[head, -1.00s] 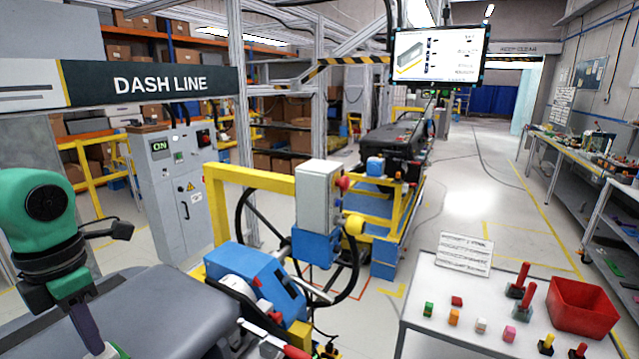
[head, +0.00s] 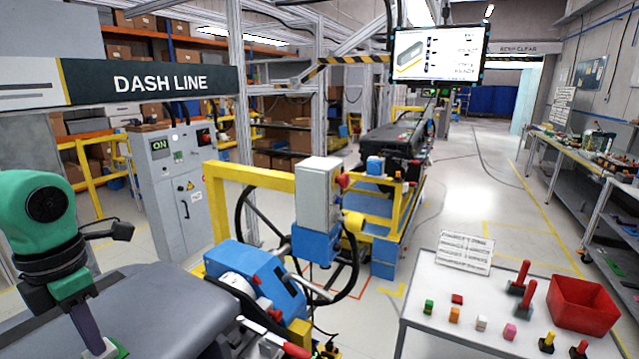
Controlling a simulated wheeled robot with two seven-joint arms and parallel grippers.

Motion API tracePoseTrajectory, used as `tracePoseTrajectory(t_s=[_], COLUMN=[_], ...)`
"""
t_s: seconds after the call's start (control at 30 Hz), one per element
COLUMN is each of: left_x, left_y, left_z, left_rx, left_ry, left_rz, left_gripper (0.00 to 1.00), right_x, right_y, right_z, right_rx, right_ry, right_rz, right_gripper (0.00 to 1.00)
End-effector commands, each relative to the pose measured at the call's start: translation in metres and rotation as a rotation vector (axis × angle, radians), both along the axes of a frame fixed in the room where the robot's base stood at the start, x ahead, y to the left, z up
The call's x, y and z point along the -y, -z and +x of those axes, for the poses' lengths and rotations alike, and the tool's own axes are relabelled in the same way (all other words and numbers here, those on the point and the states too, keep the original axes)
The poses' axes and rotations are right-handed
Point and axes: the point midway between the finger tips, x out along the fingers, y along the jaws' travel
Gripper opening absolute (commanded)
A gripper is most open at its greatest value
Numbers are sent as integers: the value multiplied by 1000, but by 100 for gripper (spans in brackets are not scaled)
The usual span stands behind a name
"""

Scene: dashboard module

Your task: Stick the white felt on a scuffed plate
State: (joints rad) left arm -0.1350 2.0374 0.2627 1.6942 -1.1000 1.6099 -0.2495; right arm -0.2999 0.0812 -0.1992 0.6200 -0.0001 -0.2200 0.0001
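A small white block (head: 482,323), which may be the white felt, lies on the white table at the lower right, between an orange and a pink block. My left gripper (head: 104,352) is at the lower left, low over the grey dashboard module (head: 170,310). A purple finger shows, with a small white and green piece at its tip. The bottom edge cuts the gripper off, so I cannot tell whether it is open or holds something. No plate with scuffs can be made out. My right gripper is not in view.
The white table (head: 425,310) also carries a red bin (head: 583,305), red-handled stamps (head: 524,290), small coloured blocks and a printed sign (head: 465,252). A blue and yellow fixture (head: 260,280) with a grey control box (head: 318,195) stands between module and table. The aisle floor behind is clear.

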Motion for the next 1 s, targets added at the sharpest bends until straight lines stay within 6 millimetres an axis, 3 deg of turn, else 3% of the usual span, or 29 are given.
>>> tracePoseTrajectory(t_s=[0.37, 0.63, 1.0], left_x=[0, 0, 0], left_y=[3, -32, -72], left_z=[-2, -2, -1], left_rx=[-13, -9, -5], left_ry=[1, 1, 0], left_rz=[-1, -1, 1], left_gripper=[0, 0, 0], right_x=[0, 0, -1], right_y=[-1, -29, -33], right_z=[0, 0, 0], right_rx=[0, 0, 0], right_ry=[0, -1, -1], right_rz=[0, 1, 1], right_gripper=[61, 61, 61])
